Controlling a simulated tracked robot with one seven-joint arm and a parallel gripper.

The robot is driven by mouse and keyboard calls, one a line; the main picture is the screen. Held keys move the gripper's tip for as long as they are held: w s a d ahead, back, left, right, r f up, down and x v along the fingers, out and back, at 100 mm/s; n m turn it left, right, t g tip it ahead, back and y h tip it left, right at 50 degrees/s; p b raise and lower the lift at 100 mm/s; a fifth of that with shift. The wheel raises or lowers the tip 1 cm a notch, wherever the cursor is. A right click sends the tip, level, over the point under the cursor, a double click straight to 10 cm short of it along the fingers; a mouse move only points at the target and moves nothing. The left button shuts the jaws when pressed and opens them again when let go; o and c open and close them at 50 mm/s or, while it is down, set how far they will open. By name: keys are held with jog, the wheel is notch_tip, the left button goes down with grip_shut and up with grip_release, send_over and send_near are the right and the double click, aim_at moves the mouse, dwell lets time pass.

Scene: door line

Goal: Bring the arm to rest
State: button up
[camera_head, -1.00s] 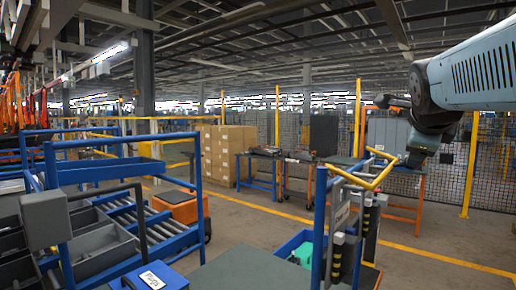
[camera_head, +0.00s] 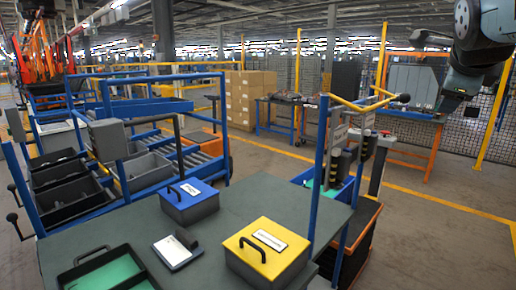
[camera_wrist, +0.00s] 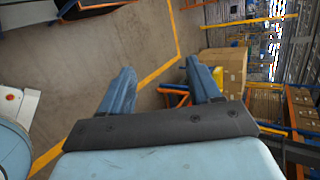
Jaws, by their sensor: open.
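My gripper (camera_wrist: 158,78) shows in the wrist view, with its two blue fingers spread apart and nothing between them. Beyond the fingers are the bare floor with a yellow line and a stack of cartons. In the head view, my arm (camera_head: 476,48) is raised at the top right, well above the table and to its right. Its upper right part is cut off by the picture's edge. I cannot make out the fingers in the head view.
The green-grey table (camera_head: 215,235) holds a blue-lidded box (camera_head: 190,203), a yellow-lidded box (camera_head: 268,252) and a tray (camera_head: 105,272). A blue post frame (camera_head: 318,180) stands at its right. Cartons (camera_head: 250,98) and a mesh fence (camera_head: 478,140) are behind. Floor at right is open.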

jog(key=s+a+f+n+g+y, duration=0.2)
jog(key=a+f+n, duration=0.5)
jog(key=n, duration=0.6)
jog(key=s+a+f+n+g+y, duration=0.2)
jog(key=s+a+f+n, duration=0.4)
jog(key=f+n, duration=0.6)
jog(key=shift+a+f+n+y, duration=0.15)
jog(key=shift+a+n+y, duration=0.45)
jog(key=shift+a+y, duration=0.4)
jog(key=shift+a, duration=0.1)
jog(key=shift+c, duration=0.4)
